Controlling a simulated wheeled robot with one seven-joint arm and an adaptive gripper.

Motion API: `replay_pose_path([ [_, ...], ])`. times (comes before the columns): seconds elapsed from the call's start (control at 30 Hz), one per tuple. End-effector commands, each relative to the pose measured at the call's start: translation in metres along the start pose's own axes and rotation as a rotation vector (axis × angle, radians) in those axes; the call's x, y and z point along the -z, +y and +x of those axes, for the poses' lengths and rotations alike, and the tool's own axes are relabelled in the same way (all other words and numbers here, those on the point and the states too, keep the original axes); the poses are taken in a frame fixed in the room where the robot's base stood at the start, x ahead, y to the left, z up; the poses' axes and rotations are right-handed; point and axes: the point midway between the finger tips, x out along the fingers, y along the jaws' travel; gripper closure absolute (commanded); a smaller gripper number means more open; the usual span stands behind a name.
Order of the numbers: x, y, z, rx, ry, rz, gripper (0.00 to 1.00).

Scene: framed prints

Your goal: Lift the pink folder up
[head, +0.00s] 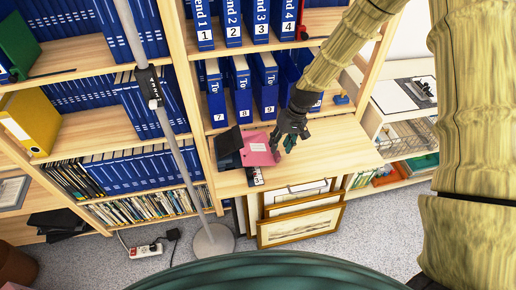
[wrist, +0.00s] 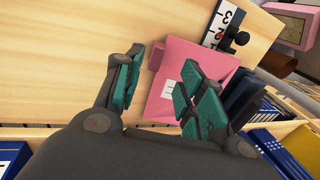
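The pink folder (head: 258,150) lies on the wooden desk surface of the shelf unit in the head view, with a pale label on its face. My gripper (head: 288,142) is just right of it, fingers toward the desk. In the wrist view the pink folder (wrist: 197,54) shows beyond the fingers, and my gripper (wrist: 161,60) is open. One finger overlaps the folder's face in the picture; the other appears over bare wood beside it. I cannot tell whether either finger touches the folder. Part of the folder is hidden behind the right finger.
A dark folder (head: 229,148) lies against the pink folder's left side. A small black-and-white item (head: 255,176) is at the desk's front edge. Blue binders (head: 242,90) stand behind. The desk to the right (head: 335,148) is clear. Framed pictures (head: 300,224) lean below.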

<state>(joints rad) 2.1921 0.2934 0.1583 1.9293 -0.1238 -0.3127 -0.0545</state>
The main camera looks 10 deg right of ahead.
Motion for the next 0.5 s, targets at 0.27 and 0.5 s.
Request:
replay_pose_path([
  [0.27, 0.002, 0.005, 0.022, 0.000, -0.003, 0.001, 0.61],
  [0.5, 0.003, 0.006, 0.043, 0.000, -0.002, 0.000, 0.61],
])
